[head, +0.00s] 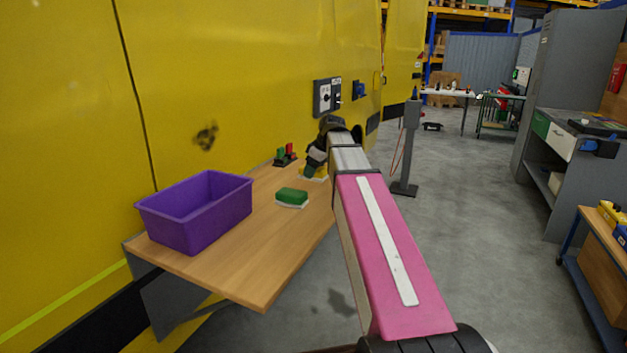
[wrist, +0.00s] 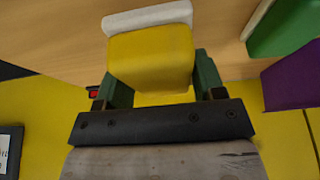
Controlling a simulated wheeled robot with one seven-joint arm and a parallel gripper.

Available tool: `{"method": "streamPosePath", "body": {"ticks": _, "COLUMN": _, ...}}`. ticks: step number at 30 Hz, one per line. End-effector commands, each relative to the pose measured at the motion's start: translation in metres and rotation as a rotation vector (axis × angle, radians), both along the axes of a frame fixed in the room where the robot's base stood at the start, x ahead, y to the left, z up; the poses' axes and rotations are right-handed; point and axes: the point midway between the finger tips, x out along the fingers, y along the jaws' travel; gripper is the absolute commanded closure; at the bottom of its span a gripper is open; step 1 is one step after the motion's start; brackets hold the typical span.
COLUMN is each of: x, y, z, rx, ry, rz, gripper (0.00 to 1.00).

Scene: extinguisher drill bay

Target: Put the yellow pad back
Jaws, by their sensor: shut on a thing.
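The yellow pad (wrist: 150,60), a yellow block with a white layer on one face, is between the two green fingers of my gripper (wrist: 161,76). My gripper is shut on it. In the head view the pad (head: 319,176) shows partly behind my gripper (head: 314,167), low over the far end of the wooden shelf (head: 230,260). I cannot tell whether its white side touches the wood. A green pad with a white base (head: 292,196) lies on the shelf nearer to me; it also shows at the upper right of the wrist view (wrist: 285,28).
A purple bin (head: 197,217) stands on the shelf's left part. A dark holder with red and green pieces (head: 285,157) sits at the back against the yellow wall (head: 220,80). A grey control box (head: 327,97) is on the wall beyond. A grey post (head: 409,145) stands to the right.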

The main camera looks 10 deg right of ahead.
Motion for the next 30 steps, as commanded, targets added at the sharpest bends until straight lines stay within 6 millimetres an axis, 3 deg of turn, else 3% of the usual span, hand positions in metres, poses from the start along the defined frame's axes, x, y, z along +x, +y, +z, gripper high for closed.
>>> {"method": "streamPosePath", "body": {"ticks": 9, "x": -0.001, "y": 0.000, "z": -0.036, "rx": 0.000, "ry": 0.002, "rz": -0.001, "gripper": 0.65}}
{"method": "streamPosePath", "body": {"ticks": 20, "x": -0.001, "y": 0.000, "z": -0.039, "rx": 0.001, "ry": 0.001, "rz": -0.001, "gripper": 0.65}}
{"method": "streamPosePath", "body": {"ticks": 21, "x": -0.001, "y": 0.000, "z": -0.039, "rx": 0.000, "ry": 0.000, "rz": -0.001, "gripper": 0.24}}
{"method": "streamPosePath", "body": {"ticks": 22, "x": 0.000, "y": 0.000, "z": -0.039, "rx": 0.000, "ry": 0.000, "rz": -0.001, "gripper": 0.14}}
{"method": "streamPosePath", "body": {"ticks": 30, "x": 0.000, "y": 0.000, "z": -0.039, "rx": 0.000, "ry": 0.000, "rz": -0.001, "gripper": 0.12}}
